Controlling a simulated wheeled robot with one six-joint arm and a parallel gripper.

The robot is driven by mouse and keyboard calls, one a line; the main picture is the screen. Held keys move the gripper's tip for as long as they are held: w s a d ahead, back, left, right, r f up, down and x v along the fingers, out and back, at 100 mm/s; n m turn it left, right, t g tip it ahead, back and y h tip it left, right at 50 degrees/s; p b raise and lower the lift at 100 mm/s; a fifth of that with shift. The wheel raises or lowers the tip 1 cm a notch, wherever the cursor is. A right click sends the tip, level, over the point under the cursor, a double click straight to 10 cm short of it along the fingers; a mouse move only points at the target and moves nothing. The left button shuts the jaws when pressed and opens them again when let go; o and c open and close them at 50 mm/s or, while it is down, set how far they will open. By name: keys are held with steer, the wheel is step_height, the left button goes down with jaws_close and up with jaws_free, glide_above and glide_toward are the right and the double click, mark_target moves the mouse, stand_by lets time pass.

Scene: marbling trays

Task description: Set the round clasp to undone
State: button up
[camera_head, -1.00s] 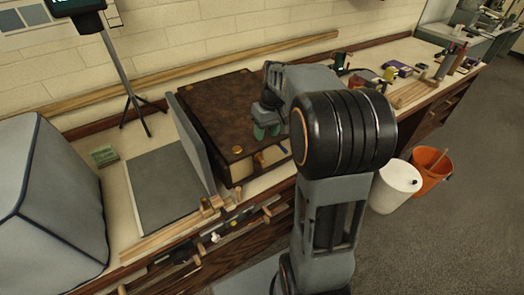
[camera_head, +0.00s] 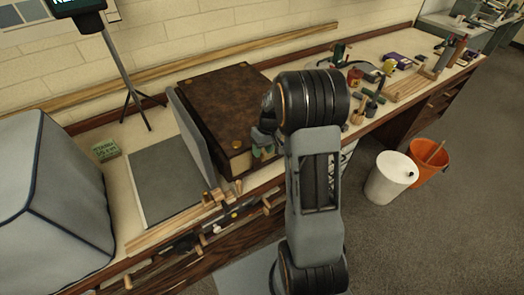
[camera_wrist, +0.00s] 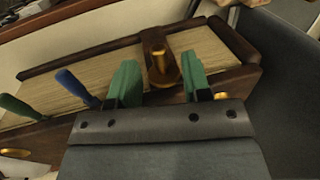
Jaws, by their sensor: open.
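A large brown leather-bound book (camera_head: 228,92) lies on the bench, and its pale page edge (camera_wrist: 70,82) shows in the wrist view. A brown strap (camera_wrist: 153,38) crosses the page edge with a round brass clasp (camera_wrist: 163,66) on it. My gripper (camera_wrist: 158,80) is open, with one green fingertip on each side of the clasp. I cannot tell whether the fingers touch it. In the head view my gripper (camera_head: 263,152) is at the book's front edge and the clasp is hidden.
Blue (camera_wrist: 77,86) and green (camera_wrist: 20,106) tabs stick out from the pages, left of the clasp. A grey upright board (camera_head: 193,130) stands close to the book's left. Wooden sticks (camera_head: 180,225) lie along the bench front. Tools and jars crowd the right.

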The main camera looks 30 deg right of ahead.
steer(key=shift+a+f, duration=0.15)
steer(key=shift+f, duration=0.5)
jaws_close()
